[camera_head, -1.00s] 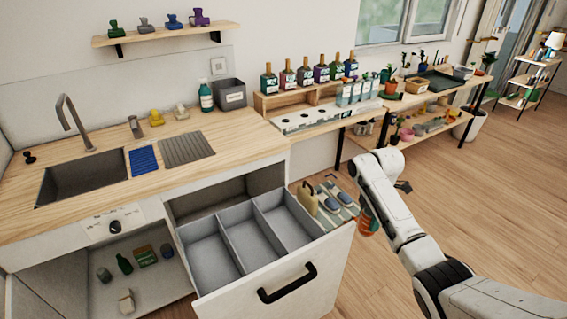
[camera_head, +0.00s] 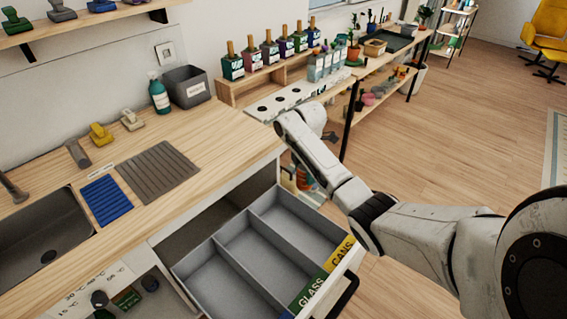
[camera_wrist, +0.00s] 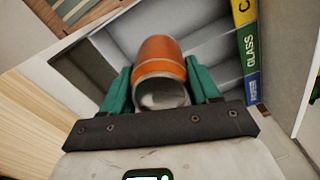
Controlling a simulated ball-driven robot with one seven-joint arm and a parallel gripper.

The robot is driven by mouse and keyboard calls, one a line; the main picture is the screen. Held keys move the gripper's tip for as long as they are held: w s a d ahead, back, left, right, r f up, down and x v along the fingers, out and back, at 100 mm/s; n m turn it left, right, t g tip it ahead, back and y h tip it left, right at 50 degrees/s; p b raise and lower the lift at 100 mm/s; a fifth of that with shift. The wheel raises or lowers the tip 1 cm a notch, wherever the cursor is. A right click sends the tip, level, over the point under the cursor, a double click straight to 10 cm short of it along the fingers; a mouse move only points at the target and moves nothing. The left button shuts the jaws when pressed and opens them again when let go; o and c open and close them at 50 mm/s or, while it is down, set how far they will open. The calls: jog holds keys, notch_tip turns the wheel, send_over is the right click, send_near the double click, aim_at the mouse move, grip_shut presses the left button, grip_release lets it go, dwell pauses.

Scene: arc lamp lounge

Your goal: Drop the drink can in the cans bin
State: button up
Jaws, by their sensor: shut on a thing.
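The orange drink can (camera_wrist: 162,62) lies between the teal fingers of my gripper (camera_wrist: 158,72) in the wrist view, its open-looking pale end facing the camera. My gripper is shut on it. In the head view the can (camera_head: 303,181) shows only as a small orange patch, mostly hidden by my arm, by the drawer's far right side. The open drawer (camera_head: 262,236) has three grey compartments. The cans bin (camera_head: 300,226) is the right-hand one, with a yellow CANS label (camera_head: 341,254); it looks empty. In the wrist view the drawer lies behind the can.
The GLASS compartment (camera_head: 255,252) is in the middle, with another to its left. The wooden counter (camera_head: 205,205) with a sink (camera_head: 40,240) stands left of the drawer. A shelf with several bottles (camera_head: 270,55) is behind. Wooden floor (camera_head: 455,140) is clear at the right.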

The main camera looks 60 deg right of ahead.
aim_at(302, 183)
jog(key=shift+w+f, duration=0.15)
jog(key=shift+w, duration=0.25)
notch_tip(302, 183, down, 6)
jog(key=b, duration=0.6)
jog(key=shift+r, duration=0.2)
jog(key=o, duration=1.1)
notch_tip(302, 183, up, 11)
jog(key=shift+f+p, duration=0.1)
jog(key=shift+p, duration=0.35)
